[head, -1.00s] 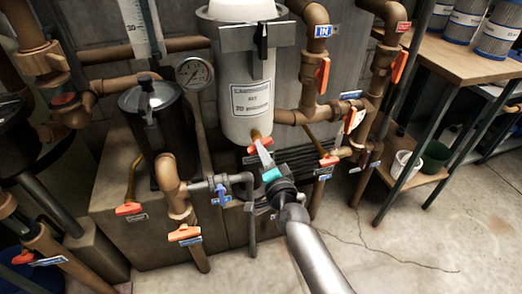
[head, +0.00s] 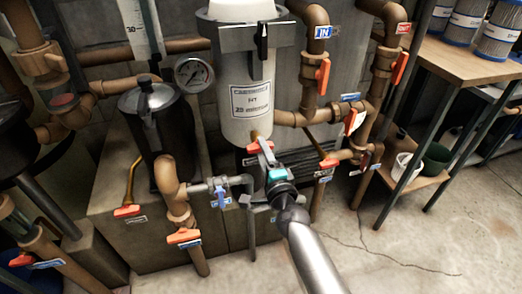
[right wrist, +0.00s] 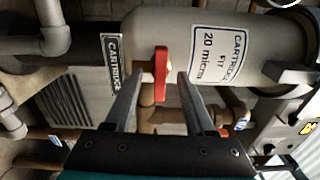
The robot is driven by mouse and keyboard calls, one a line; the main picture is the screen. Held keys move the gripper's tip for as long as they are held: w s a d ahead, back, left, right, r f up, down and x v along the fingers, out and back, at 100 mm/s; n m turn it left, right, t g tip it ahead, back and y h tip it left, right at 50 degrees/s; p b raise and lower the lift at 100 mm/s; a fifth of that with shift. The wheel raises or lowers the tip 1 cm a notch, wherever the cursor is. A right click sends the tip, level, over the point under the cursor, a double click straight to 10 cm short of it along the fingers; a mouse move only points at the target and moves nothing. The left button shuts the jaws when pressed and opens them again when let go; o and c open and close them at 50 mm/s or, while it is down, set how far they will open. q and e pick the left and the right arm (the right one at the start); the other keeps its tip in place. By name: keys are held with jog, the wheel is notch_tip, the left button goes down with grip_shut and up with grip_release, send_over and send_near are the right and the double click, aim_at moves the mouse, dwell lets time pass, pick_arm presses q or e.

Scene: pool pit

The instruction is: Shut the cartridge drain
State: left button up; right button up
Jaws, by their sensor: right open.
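The grey-white cartridge housing (head: 249,95) stands in the middle of the head view, with a printed label on its front. The cartridge drain's red-orange handle (head: 254,147) is under its bottom end. In the right wrist view this handle (right wrist: 161,74) lies lengthwise between the two fingers, beside a "CARTRIDGE" tag (right wrist: 115,63). My right gripper (head: 266,158) is open, just below and in front of the handle. In the right wrist view its fingertips (right wrist: 159,76) flank the handle, with gaps seen on both sides. My left gripper is not in view.
Brown pipes with orange handles (head: 323,74) stand right of the housing. A blue-handled valve (head: 221,196) and a dark lidded pot (head: 150,105) are to the left. A wooden bench (head: 470,70) stands at the right. The concrete floor in front is clear.

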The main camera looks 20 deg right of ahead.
jog(key=s+p, duration=0.1)
jog(key=s, duration=0.6)
dwell(0.3)
jog(key=shift+d, duration=0.15)
dwell(1.1)
